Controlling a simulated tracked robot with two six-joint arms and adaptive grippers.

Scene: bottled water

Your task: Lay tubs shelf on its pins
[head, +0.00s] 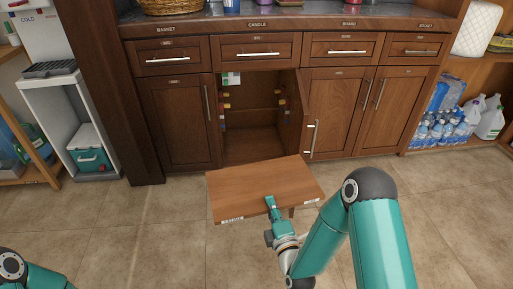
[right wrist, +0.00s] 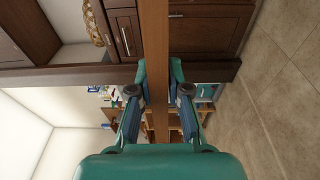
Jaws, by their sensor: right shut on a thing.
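The tubs shelf is a flat brown wooden board (head: 255,185) with small white labels on its front edge. My right gripper (head: 271,205) is shut on that front edge and holds the board level in front of the cabinet. In the right wrist view the board (right wrist: 154,50) shows edge-on between the two fingers of the gripper (right wrist: 159,92). The open cabinet (head: 255,143) behind the board is empty, with small coloured pins (head: 226,106) on its side walls. Of my left arm only a part shows at the lower left; its gripper is out of view.
The cabinet's open door (head: 297,112) stands to the right of the opening. Closed doors (head: 186,120) and drawers flank it. Water bottles (head: 432,130) and jugs stand on a low shelf at the right. A teal cooler (head: 90,158) sits at the left. The tiled floor in front is clear.

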